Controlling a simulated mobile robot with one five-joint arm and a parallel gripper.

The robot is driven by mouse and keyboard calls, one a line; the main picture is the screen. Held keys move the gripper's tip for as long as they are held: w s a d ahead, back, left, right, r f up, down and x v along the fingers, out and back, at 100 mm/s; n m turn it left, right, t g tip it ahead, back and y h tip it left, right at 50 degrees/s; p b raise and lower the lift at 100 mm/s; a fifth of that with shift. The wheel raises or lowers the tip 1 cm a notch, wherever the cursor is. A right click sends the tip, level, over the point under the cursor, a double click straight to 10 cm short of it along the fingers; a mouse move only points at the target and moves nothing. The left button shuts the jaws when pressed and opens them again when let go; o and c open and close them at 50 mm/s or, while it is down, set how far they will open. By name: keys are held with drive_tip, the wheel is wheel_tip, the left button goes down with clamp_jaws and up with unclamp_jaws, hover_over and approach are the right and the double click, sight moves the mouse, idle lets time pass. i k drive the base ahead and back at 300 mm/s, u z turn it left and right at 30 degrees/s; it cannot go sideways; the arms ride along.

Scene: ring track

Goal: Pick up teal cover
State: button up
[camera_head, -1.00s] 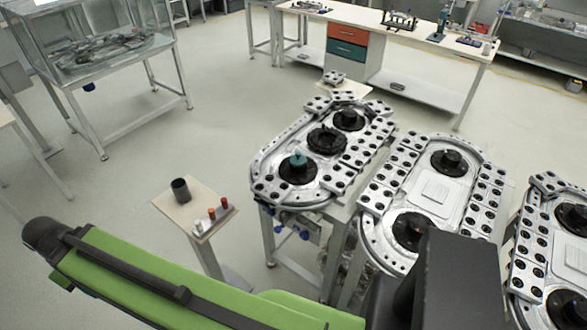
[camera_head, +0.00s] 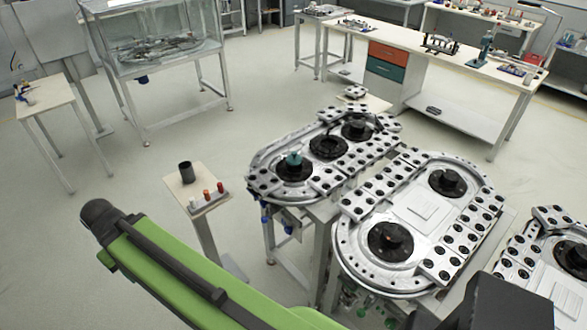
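The teal cover (camera_head: 294,159) is a small teal piece on top of a black round hub at the near left end of the left ring track station (camera_head: 262,185). It looks upright and nothing touches it from my side. My green arm crosses the lower left of the head view, well in front of and to the left of the station. My gripper's fingers cannot be made out in this view.
A small stand (camera_head: 184,199) holds a black cup (camera_head: 185,171) and several small red and white pieces. A second track station (camera_head: 345,250) stands to the right, close to my body. Open floor (camera_head: 150,180) lies at the left. A long workbench (camera_head: 350,42) stands behind.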

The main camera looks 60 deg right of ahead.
sight(294, 159)
drive_tip(key=u, duration=5.65)
drive_tip(key=k, duration=0.9)
drive_tip(key=z, duration=5.75)
